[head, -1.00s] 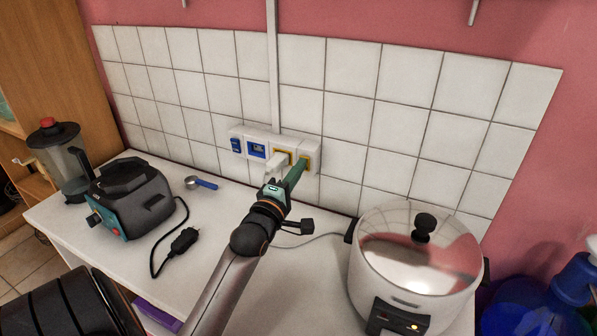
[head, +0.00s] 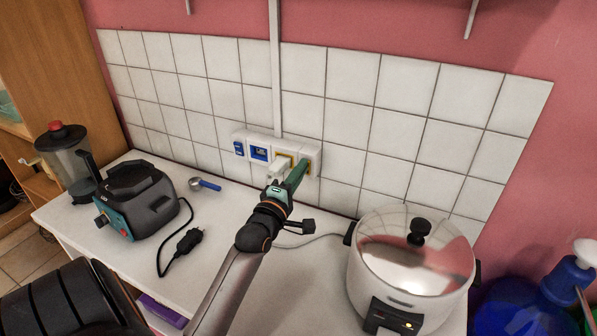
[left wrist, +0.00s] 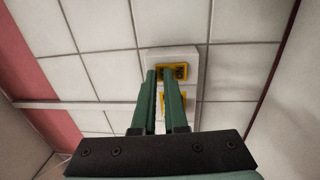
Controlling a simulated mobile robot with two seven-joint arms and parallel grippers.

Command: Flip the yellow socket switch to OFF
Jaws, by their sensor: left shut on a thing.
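The yellow-framed switch (head: 308,168) is at the right end of the white wall socket strip (head: 314,150). Its yellow frame also shows in the left wrist view (left wrist: 181,71). My left gripper (head: 302,164) has its green fingers up against this switch and is shut on it, with a narrow gap between the fingers. In the left wrist view, the fingertips (left wrist: 161,73) lie over the left part of the yellow frame, so the rocker's position cannot be told. Beside it is the yellow-framed socket (head: 283,158), with a white plug (head: 278,168) in front. My right gripper is not in view.
A blue switch (head: 239,148) and blue-framed socket (head: 260,153) are farther left on the strip. A rice cooker (head: 400,275) stands right of my arm. A blender base (head: 140,200), its loose black plug (head: 188,241) and a blue-handled scoop (head: 205,184) are on the left.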

